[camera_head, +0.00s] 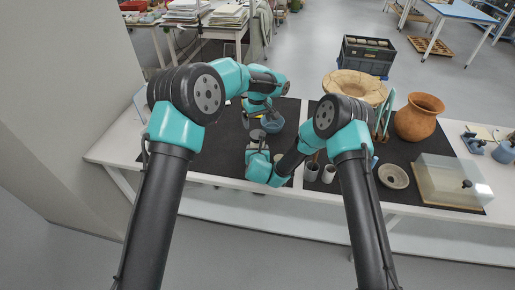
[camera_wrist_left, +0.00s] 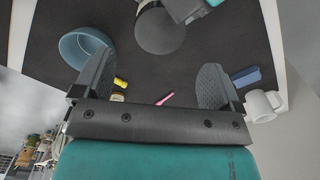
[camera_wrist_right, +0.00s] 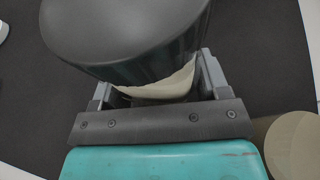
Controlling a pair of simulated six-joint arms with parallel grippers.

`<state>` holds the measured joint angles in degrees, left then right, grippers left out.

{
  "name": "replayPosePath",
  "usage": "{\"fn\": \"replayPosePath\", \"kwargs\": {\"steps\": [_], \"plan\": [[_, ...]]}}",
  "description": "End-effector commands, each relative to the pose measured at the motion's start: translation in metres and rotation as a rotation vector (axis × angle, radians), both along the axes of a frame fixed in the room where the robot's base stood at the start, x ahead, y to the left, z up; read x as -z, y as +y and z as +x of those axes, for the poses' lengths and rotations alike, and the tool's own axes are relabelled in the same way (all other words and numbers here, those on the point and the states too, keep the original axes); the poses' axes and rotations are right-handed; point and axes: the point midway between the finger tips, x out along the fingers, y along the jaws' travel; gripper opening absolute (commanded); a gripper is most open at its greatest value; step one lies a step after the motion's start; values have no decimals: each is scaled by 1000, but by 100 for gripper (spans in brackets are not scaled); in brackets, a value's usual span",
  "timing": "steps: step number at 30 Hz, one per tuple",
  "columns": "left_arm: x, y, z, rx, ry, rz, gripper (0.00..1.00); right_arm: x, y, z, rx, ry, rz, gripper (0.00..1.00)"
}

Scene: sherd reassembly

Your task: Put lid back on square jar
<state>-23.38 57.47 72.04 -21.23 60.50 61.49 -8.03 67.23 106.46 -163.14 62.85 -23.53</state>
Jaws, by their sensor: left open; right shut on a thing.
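My right gripper (camera_wrist_right: 158,88) is shut on a dark, rounded vessel-like piece (camera_wrist_right: 125,35) with a cream lower part (camera_wrist_right: 165,84). It looks round, and I cannot tell whether it is the jar or its lid. The piece also shows at the top of the left wrist view (camera_wrist_left: 160,32), near my left gripper's fingers. My left gripper (camera_wrist_left: 155,85) is open and empty, above the black mat. In the head view it is beside a blue bowl (camera_head: 273,124), largely hidden by its own wrist. No clearly square jar can be made out.
In the left wrist view lie a yellow item (camera_wrist_left: 120,83), a pink stick (camera_wrist_left: 165,99), a blue block (camera_wrist_left: 246,76) and a white mug (camera_wrist_left: 263,106). A beige disc (camera_wrist_right: 295,147) is right of my right gripper. A terracotta pot (camera_head: 418,118) and clear box (camera_head: 452,182) stand right.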

Motion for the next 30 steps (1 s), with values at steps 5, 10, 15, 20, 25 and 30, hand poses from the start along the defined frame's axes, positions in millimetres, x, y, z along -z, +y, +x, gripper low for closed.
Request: {"fn": "replayPosePath", "kwargs": {"steps": [5,10,15,20,25,30], "plan": [[-5,0,0,-119,-1,-1,90,0,0,0,0,-1,0,3],[-6,0,0,-143,-1,-1,90,0,0,0,0,-1,0,3],[-6,0,0,-142,-1,-1,90,0,0,0,0,-1,0,3],[-3,0,0,-141,1,0,90,0,0,0,0,-1,0,3],[11,0,0,-141,1,0,90,0,0,0,0,-1,0,3],[34,0,0,-141,2,0,90,0,0,0,0,-1,0,3]]}}
